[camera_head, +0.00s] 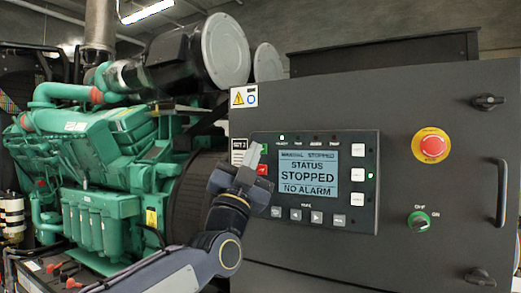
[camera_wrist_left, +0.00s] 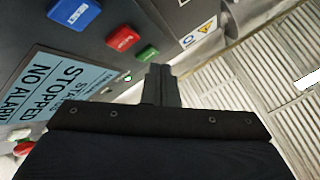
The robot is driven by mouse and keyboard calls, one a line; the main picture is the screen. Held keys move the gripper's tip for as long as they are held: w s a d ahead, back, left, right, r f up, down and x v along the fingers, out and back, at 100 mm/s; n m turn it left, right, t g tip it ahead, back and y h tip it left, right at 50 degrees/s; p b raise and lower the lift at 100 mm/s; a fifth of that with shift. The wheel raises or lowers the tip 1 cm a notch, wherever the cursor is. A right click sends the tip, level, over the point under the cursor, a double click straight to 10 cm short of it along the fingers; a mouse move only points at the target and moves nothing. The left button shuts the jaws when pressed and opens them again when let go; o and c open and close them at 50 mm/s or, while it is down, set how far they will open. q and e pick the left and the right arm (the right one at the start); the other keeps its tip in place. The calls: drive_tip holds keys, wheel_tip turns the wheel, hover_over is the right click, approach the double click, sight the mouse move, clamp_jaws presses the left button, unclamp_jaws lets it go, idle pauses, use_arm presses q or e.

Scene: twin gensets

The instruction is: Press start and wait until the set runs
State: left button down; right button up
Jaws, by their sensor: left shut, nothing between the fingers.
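The genset's control panel (camera_head: 369,205) has a lit screen (camera_head: 308,171) reading MANUAL STOPPED, STATUS STOPPED, NO ALARM. My left gripper (camera_head: 254,156) is shut and empty, with its tips in front of the panel's upper left buttons. In the left wrist view, the shut fingers (camera_wrist_left: 160,80) point at the panel close beside the green button (camera_wrist_left: 146,53). The red button (camera_wrist_left: 122,38) and blue button (camera_wrist_left: 73,12) sit farther along the same row. I cannot tell whether the tips touch the panel. The green button is mostly hidden in the head view. My right gripper is out of view.
A red emergency stop (camera_head: 432,145) on a yellow ring and a green OFF/ON rotary switch (camera_head: 419,222) are on the cabinet door, right of the panel. A door handle (camera_head: 501,192) sticks out farther right. The green engine (camera_head: 105,175) stands at left behind my arm.

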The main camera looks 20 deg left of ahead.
use_arm(q)
drive_tip(key=shift+w+d, duration=0.1)
drive_tip(key=shift+w, duration=0.4)
idle(0.4)
drive_tip(key=shift+s, duration=0.1)
drive_tip(key=shift+s+b, duration=0.6)
drive_tip(key=shift+s, duration=0.2)
drive_tip(key=s+a+b, duration=0.1)
drive_tip(key=s+b, duration=0.2)
drive_tip(key=s, duration=0.3)
drive_tip(key=shift+a, duration=0.1)
idle(0.7)
